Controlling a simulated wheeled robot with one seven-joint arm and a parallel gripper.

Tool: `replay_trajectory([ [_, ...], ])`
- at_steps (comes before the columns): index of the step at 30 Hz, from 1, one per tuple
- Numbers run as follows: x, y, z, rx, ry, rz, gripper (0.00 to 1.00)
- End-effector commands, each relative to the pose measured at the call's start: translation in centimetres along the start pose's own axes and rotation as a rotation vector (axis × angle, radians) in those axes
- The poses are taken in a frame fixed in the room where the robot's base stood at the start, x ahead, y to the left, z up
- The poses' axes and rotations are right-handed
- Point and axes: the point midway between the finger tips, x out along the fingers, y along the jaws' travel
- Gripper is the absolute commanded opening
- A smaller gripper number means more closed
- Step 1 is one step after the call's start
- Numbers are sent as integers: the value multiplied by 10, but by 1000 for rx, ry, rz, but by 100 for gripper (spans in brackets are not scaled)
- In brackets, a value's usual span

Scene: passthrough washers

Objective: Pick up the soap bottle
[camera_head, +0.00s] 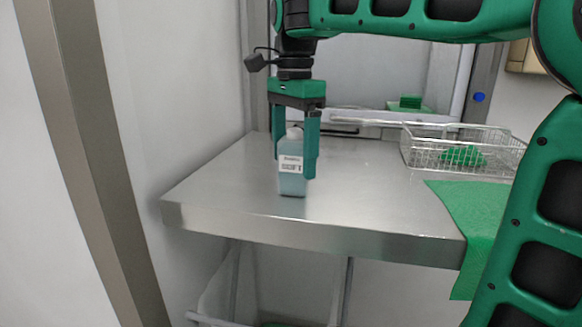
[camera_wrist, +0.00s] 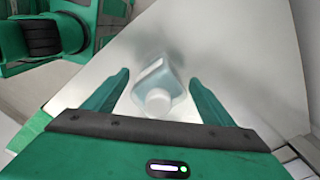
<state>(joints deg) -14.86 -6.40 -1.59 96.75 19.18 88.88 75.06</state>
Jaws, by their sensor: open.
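The soap bottle (camera_head: 292,180) stands upright on the steel table near its front left edge. It is a pale translucent bottle with bluish liquid, a white label and a white cap. My gripper (camera_head: 297,172) points straight down over it, open, with one finger on each side of the bottle. In the wrist view the soap bottle (camera_wrist: 160,82) shows from above between the spread fingers of my gripper (camera_wrist: 158,85), with gaps visible on both sides.
The steel table (camera_head: 370,200) is mostly clear around the bottle. A wire basket (camera_head: 425,160) with a green item (camera_head: 463,156) stands at the back right. A green cloth (camera_head: 475,215) hangs over the right front edge. A white wall (camera_head: 180,90) runs along the left.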

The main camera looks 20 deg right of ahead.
Motion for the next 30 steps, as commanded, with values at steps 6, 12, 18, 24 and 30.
replay_trajectory([
  [6,0,0,0,0,0,0,34],
  [12,0,0,0,0,0,-1,22],
  [18,-1,0,0,1,0,-1,22],
  [24,-5,0,-1,2,1,-2,22],
  [30,-12,0,-2,4,1,-1,22],
])
